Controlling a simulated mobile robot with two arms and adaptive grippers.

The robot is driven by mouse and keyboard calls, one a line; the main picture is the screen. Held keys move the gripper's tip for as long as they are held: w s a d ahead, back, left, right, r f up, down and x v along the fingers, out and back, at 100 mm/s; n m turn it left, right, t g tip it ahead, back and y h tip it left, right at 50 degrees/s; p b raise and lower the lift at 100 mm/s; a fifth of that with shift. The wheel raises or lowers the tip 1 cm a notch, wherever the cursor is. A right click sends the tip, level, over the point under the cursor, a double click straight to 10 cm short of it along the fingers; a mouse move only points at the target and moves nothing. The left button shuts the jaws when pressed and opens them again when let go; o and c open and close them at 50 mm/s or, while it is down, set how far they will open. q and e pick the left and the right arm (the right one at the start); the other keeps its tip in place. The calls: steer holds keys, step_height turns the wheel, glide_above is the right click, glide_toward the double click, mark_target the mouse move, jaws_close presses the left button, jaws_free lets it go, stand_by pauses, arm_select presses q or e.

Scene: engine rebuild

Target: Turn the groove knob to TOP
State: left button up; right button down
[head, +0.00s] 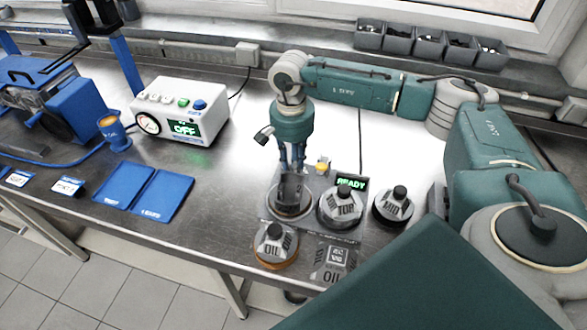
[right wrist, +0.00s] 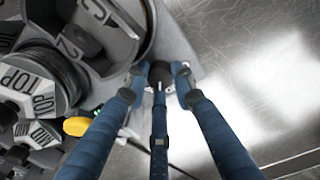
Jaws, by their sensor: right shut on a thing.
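My right gripper (head: 291,168) points down at the back of the grey fixture plate (head: 268,212), behind a round cylinder-like holder (head: 291,208). In the right wrist view its three blue fingers (right wrist: 160,80) are closed around a small black knob (right wrist: 160,71) with a white line, which I take to be the groove knob. The knob is hidden behind the fingers in the head view. Position labels around it are not readable, so I cannot tell which setting it points to. My left gripper is out of view.
A lit READY display (head: 350,183) and a yellow button (head: 321,167) are beside the gripper. Weights marked TOP (head: 342,208), MID (head: 393,207) and OIL (head: 275,245) stand close by. A white box reading OFF (head: 180,110) and blue mats (head: 145,190) are left.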

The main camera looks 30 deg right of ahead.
steer(key=shift+w+m+b, duration=0.1)
steer(key=shift+m+b, duration=0.9)
steer(key=shift+m, duration=1)
steer(key=shift+r, duration=0.1)
steer(key=c, duration=1.5)
jaws_free()
steer(key=shift+o, duration=0.3)
steer(key=shift+w+r, duration=0.1)
steer(key=shift+r, duration=3.9)
steer(key=shift+f, duration=0.1)
